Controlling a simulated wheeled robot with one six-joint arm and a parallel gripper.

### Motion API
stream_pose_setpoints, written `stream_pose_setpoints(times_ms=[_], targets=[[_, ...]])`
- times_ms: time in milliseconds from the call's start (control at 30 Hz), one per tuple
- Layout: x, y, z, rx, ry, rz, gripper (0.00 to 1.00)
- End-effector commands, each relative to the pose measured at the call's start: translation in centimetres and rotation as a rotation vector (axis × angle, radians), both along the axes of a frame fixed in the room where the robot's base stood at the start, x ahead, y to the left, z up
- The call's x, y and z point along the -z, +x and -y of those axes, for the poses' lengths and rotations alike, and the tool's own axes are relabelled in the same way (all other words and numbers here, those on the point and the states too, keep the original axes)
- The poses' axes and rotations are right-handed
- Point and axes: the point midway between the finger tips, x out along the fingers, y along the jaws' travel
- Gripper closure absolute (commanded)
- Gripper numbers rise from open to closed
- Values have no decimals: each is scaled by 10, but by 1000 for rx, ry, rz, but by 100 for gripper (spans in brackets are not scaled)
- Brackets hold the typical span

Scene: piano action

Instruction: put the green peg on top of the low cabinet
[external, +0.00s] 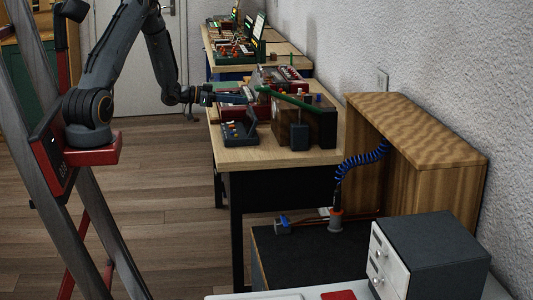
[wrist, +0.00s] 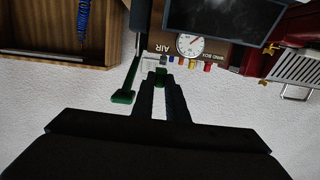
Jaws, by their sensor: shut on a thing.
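The green peg (wrist: 160,77) shows as a small green piece between the fingertips of my gripper (wrist: 160,82) in the wrist view, and the gripper is shut on it. In the external view my gripper (external: 251,94) is above the workbench, close to the end of a long green bar; I cannot clearly pick out the held peg there. The low cabinet (external: 425,143) is wooden with a patterned top, against the wall at the right. Its top looks bare. In the wrist view the cabinet (wrist: 105,42) is partly visible at upper left.
The green bar (external: 300,101) crosses above a dark-and-brown box on the workbench (external: 265,156). A blue coiled hose (external: 360,161) hangs beside the cabinet. A grey drawer unit (external: 440,252) stands in front of it. A pressure gauge (wrist: 190,43) shows near my gripper.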

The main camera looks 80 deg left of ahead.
Motion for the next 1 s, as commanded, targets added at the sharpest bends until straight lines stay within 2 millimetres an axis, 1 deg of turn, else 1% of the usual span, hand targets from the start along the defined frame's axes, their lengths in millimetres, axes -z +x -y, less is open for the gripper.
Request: stream_pose_setpoints(times_ms=[100, 267, 367, 467, 567, 667, 700, 767, 800, 867, 900, 967, 1000], targets=[[0, -10, 0, -2, -1, 0, 100], [0, -14, 0, 0, -1, 0, 100], [1, -12, 2, 1, 0, 0, 100], [7, -1, 11, 6, 0, 0, 100], [19, 22, 32, 15, -1, -1, 100], [35, 52, 62, 23, 0, -2, 100], [43, 65, 76, 26, -1, -2, 100], [55, 83, 98, 30, -1, -2, 100], [63, 94, 113, 31, 0, -2, 100], [75, 109, 135, 32, 0, -2, 100], [83, 119, 151, 34, 1, -2, 100], [96, 132, 173, 34, 2, -3, 100], [105, 140, 189, 34, 2, -3, 100]])
